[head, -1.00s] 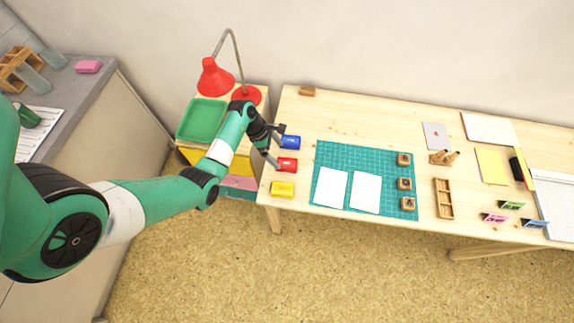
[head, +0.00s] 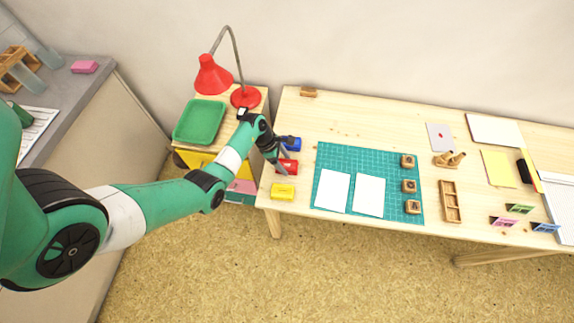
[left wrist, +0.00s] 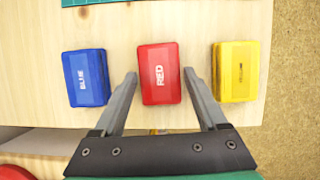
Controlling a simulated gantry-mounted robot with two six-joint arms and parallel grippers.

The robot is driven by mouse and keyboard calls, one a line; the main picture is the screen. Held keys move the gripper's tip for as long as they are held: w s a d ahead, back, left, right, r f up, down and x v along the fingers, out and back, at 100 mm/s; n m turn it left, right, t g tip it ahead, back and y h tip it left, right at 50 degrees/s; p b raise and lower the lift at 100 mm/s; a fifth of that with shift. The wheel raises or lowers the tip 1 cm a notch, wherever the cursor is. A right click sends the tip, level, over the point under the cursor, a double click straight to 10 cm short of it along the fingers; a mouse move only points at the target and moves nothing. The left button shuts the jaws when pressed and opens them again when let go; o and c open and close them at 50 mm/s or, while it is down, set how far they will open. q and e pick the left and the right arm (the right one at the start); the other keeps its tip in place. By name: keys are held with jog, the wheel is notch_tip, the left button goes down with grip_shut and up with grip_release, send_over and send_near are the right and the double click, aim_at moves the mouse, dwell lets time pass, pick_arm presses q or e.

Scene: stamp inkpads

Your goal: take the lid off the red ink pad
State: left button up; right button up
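The red ink pad (head: 287,167) lies on the wooden table between the blue and yellow pads. In the left wrist view the red pad (left wrist: 161,74) has its lid on, marked RED. My left gripper (left wrist: 160,75) is open, its fingers on either side of the near part of the red pad, with small gaps and no contact that I can see. In the head view my left gripper (head: 284,160) is at the pad and partly hides it. Its exact height above the table is hard to tell. My right gripper is not in view.
The blue pad (left wrist: 86,77) and the yellow pad (left wrist: 236,71) lie close outside the fingers. A green cutting mat (head: 345,155) with white sheets and wooden stamps is to the right. A red lamp (head: 213,78) and green tray (head: 201,122) stand at the left.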

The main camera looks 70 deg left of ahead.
pick_arm(q)
jog(key=c, duration=0.9)
jog(key=shift+r, duration=0.1)
